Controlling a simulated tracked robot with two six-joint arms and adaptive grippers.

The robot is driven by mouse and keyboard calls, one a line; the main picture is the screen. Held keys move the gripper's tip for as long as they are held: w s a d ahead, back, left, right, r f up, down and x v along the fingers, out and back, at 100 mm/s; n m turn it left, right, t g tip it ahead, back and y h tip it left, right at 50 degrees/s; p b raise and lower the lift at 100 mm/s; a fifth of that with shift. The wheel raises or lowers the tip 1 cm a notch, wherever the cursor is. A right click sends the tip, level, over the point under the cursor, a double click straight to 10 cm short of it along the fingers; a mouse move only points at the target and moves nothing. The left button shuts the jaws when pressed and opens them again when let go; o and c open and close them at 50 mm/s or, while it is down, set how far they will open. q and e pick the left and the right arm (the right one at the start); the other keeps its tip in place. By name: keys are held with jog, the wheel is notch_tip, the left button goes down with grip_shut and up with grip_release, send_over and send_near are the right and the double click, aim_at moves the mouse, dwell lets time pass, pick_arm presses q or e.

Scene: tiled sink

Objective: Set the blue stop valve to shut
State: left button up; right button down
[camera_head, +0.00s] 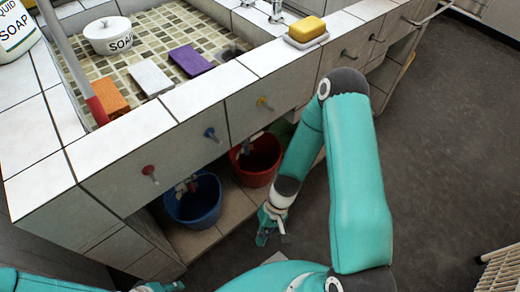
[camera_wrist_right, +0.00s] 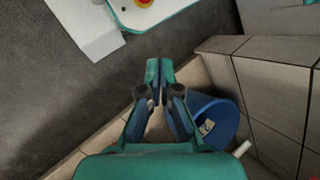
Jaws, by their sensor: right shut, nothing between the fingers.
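The blue stop valve (camera_head: 211,134) is a small blue knob on the front panel of the tiled sink, between a red knob and a yellow one. Its handle is too small for me to tell its setting. My right gripper (camera_head: 263,236) is below and to the right of the valve, in front of the lower shelf and apart from the panel. In the right wrist view its fingertips (camera_wrist_right: 158,70) are together with nothing between them. The blue valve does not show in that view. A small part of my left gripper (camera_head: 160,287) shows at the bottom edge; its fingers are not clear.
A red knob (camera_head: 150,171) and a yellow knob (camera_head: 263,101) flank the valve. A blue bucket (camera_head: 196,205) and a red bucket (camera_head: 262,158) stand on the shelf below. The sink holds sponges and a soap pot (camera_head: 109,38). The dark floor (camera_head: 440,130) at right is open.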

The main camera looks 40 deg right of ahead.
jog(key=w+d+r+m+t+y+b, duration=0.1)
jog(key=w+d+m+t+y, duration=0.1)
jog(key=w+d+y, duration=0.15)
jog(key=m+t+y+b, duration=0.1)
jog(key=m+t+b, duration=0.15)
jog(key=t, duration=1.15)
send_near(246, 147)
jog(key=s+d+f, duration=0.1)
jog(key=d+f, duration=0.1)
jog(key=d, duration=0.6)
jog(key=w+a+f+b, duration=0.1)
jog(key=w+a, duration=0.6)
jog(key=a, duration=0.3)
jog(key=shift+w+f, duration=0.2)
jog(key=shift+w, duration=0.2)
jog(key=shift+a+m+y+b, duration=0.1)
jog(key=shift+m+y+b, duration=0.15)
jog(key=shift+b, duration=0.1)
jog(key=shift+a+f+m+y+b, duration=0.25)
jog(key=shift+a+m+b, duration=0.35)
jog(key=shift+a+b, duration=0.35)
